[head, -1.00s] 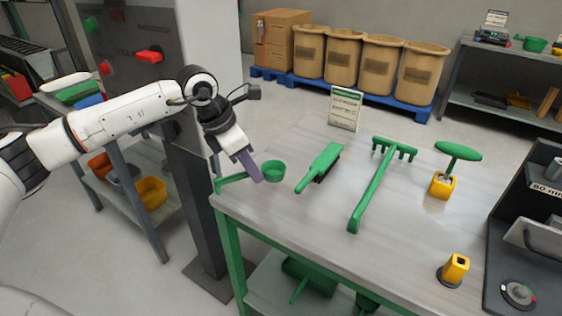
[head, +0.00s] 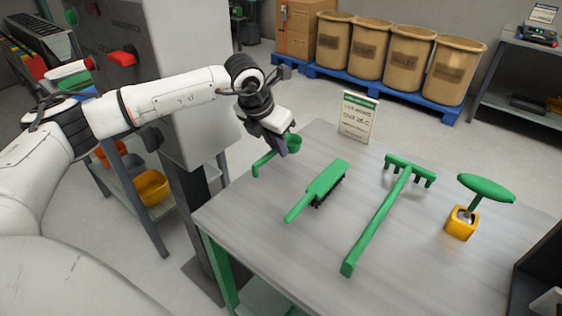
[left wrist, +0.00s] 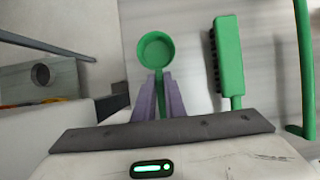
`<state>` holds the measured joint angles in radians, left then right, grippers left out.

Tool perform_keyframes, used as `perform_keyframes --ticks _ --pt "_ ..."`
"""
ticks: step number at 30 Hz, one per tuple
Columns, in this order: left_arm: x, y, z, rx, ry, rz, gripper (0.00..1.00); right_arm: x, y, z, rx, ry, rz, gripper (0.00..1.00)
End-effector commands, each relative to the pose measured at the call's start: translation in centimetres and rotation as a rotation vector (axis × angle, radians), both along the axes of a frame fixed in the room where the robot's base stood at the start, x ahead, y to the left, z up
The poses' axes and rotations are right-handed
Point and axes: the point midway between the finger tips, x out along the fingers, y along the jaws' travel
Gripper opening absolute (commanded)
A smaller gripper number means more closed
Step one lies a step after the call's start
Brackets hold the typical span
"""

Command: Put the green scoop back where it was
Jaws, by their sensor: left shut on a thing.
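The green scoop (left wrist: 156,49) has a round cup and a straight handle. My left gripper (left wrist: 159,92) is shut on its handle, with the purple-grey fingers on both sides of it. In the head view the scoop's handle (head: 263,164) sticks out left of my left gripper (head: 281,149), and its cup shows just right of the fingers. The scoop is at the left edge of the grey table (head: 330,250). I cannot tell whether it touches the top. My right gripper is out of view.
A green brush (head: 322,186) lies right of the scoop, then a green rake (head: 378,216). A green-handled tool (head: 486,188) stands in a yellow holder (head: 461,223). A sign (head: 357,117) stands at the table's back edge. A tall grey cabinet (head: 180,90) is left of the table.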

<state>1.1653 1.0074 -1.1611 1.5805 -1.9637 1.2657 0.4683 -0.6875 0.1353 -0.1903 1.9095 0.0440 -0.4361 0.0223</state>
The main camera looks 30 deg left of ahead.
Motion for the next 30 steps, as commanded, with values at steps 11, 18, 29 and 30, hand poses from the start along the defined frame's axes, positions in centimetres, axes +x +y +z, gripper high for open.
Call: perform_keyframes --ticks 11,18,29,30 --pt "0.0 -0.1 -4.6 -0.001 0.001 0.000 0.00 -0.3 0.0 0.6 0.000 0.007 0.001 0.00" --pt "0.0 -0.1 -5.6 -0.001 -0.002 0.000 0.00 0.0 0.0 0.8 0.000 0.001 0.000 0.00" --pt "0.0 -0.1 -5.7 -0.002 -0.002 -0.002 0.29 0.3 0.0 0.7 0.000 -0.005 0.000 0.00" --pt "0.0 -0.1 -5.7 -0.002 -0.002 -0.002 0.29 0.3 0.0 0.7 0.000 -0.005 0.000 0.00"
